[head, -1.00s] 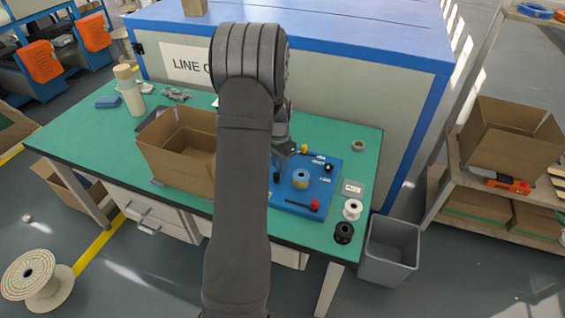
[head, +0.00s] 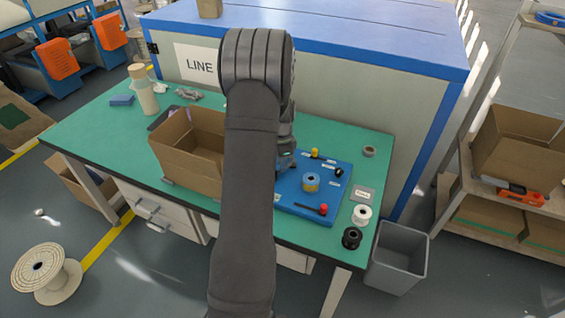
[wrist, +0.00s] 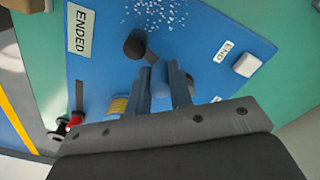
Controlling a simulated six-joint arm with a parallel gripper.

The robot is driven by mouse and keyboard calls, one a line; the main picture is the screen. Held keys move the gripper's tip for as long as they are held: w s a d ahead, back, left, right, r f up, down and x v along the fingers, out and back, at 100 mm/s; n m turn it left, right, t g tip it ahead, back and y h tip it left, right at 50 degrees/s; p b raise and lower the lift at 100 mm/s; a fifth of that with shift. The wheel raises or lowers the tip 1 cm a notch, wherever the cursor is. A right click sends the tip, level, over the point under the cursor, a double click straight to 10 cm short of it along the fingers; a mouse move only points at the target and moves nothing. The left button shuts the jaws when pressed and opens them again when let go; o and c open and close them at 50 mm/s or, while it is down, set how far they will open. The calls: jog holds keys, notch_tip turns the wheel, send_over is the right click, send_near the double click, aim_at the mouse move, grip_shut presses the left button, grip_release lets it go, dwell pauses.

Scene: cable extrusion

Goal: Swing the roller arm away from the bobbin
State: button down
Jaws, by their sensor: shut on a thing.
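The bobbin is partly visible in the wrist view (wrist: 119,105), just left of my fingers. My gripper (wrist: 165,82) is over the board, shut on a rounded blue piece (wrist: 160,78) that looks like part of the roller arm. A dark link and round dark knob (wrist: 135,44) sit just beyond the fingertips. In the head view my own arm hides most of the gripper and the roller arm. I cannot tell whether the roller touches the bobbin.
A red knob (head: 323,209), a yellow knob (head: 315,153) and a black knob (head: 339,172) stand on the board. A cardboard box (head: 182,155) is left of my arm. White (head: 362,214) and black (head: 352,237) spools stand at the table's right edge.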

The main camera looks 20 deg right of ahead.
jog(key=shift+w, duration=0.1)
jog(key=c, duration=1.3)
grip_release()
jog(key=shift+r, duration=0.1)
notch_tip(320, 180, up, 17)
jog(key=shift+r, duration=0.15)
notch_tip(320, 180, down, 18)
jog(key=shift+r, duration=0.25)
